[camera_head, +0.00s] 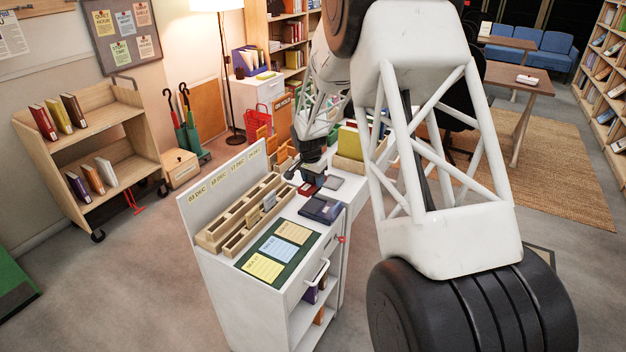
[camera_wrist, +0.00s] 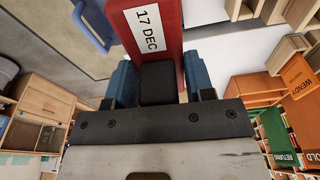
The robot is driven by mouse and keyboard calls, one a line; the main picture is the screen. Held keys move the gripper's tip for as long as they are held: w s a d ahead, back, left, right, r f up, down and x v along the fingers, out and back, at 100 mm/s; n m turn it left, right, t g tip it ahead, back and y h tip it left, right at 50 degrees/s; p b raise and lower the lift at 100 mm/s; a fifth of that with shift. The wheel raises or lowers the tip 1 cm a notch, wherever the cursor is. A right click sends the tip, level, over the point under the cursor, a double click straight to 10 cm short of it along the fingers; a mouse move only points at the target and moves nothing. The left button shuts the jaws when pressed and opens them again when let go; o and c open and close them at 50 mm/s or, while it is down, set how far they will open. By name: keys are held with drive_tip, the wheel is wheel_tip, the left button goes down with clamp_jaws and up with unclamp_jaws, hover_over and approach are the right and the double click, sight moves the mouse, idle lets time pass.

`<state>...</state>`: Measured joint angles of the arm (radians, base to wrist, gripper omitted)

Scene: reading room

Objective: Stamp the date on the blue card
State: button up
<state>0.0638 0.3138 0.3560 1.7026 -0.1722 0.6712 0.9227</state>
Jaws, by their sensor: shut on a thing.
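My gripper (camera_head: 313,174) is over the far end of the white desk in the head view. In the wrist view its blue fingers (camera_wrist: 155,84) are shut on the dark grip of a red date stamp (camera_wrist: 170,42), whose label reads "17 DEC". The stamp's red body (camera_head: 308,188) shows just under my gripper in the head view. I cannot tell whether it touches the desk. The blue card (camera_head: 277,249) lies on a dark green mat (camera_head: 302,257), between a yellow card (camera_head: 262,268) and a tan card (camera_head: 293,233).
A dark blue pad or box (camera_head: 322,209) lies between my gripper and the mat. A wooden slotted rack (camera_head: 228,232) runs beside the mat, before an upright board (camera_head: 222,186) with yellow date labels. A crate of books (camera_head: 348,162) stands behind my gripper.

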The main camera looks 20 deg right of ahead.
drive_tip(key=s+a+f, duration=0.1)
drive_tip(key=s+a, duration=1.4)
drive_tip(key=a, duration=0.1)
drive_tip(key=shift+s, duration=0.4)
drive_tip(key=shift+f, duration=0.2)
hover_over(280, 246)
drive_tip(key=shift+s+a+f, duration=0.15)
drive_tip(key=shift+a+f, duration=0.05)
drive_tip(key=shift+f, duration=1.2)
drive_tip(key=shift+s+a+f, duration=0.1)
drive_tip(key=shift+a+f, duration=0.05)
drive_tip(key=shift+f, duration=1.2)
drive_tip(key=shift+f, duration=0.7)
idle(0.5)
drive_tip(key=shift+r, duration=0.15)
wheel_tip(280, 246, up, 7)
idle(1.1)
